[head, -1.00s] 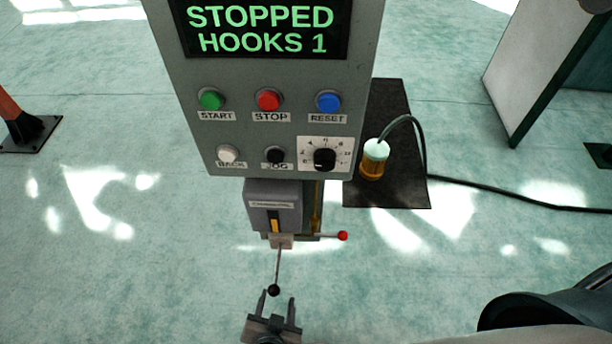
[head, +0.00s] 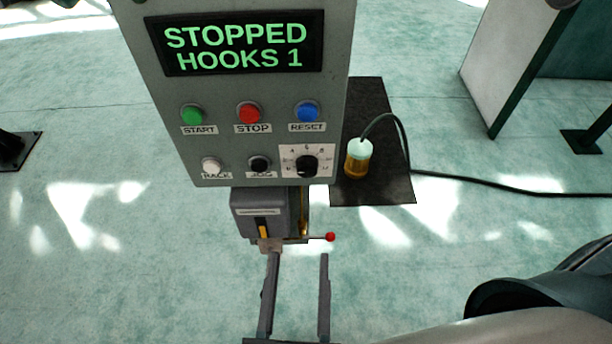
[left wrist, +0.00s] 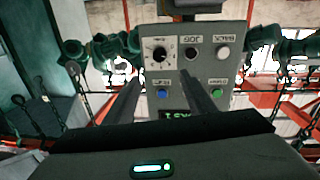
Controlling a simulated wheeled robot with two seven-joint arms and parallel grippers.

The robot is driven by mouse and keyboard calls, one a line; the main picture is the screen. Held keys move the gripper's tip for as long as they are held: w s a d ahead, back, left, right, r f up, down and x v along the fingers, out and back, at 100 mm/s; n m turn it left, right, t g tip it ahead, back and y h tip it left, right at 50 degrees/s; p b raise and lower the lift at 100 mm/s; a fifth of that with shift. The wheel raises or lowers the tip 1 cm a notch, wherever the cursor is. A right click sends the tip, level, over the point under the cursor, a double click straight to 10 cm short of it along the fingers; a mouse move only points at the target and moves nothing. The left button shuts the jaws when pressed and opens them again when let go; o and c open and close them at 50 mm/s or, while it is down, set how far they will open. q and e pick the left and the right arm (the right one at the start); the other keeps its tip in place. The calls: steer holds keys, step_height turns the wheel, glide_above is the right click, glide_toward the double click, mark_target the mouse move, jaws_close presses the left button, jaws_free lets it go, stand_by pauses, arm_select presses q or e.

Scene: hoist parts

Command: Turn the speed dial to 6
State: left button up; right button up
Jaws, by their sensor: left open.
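The speed dial (head: 307,165) is a black knob on a white scale plate at the lower right of the grey control panel (head: 232,140). It also shows in the left wrist view (left wrist: 159,53), where the panel appears upside down. The number its pointer marks is too small to read surely. My left gripper (head: 298,256) is open and empty, its two fingers apart below the dial in the head view. In the left wrist view its fingers point toward the panel, apart from the dial. My right gripper is not in view.
Green START (head: 191,114), red STOP (head: 249,113), blue RESET (head: 307,112), white (head: 211,167) and black (head: 259,164) buttons crowd the panel. The display (head: 236,45) reads STOPPED HOOKS 1. A red-tipped lever (head: 330,237) sticks out below.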

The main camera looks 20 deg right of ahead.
arm_select(q)
steer(key=p, duration=0.9)
glide_toward(307, 172)
steer(key=x, duration=0.7)
steer(key=shift+r, duration=0.15)
steer(key=shift+w+d, duration=0.2)
steer(key=shift+w, duration=0.4)
steer(key=c, duration=1)
steer(key=shift+c, duration=0.2)
steer(key=shift+f, duration=0.2)
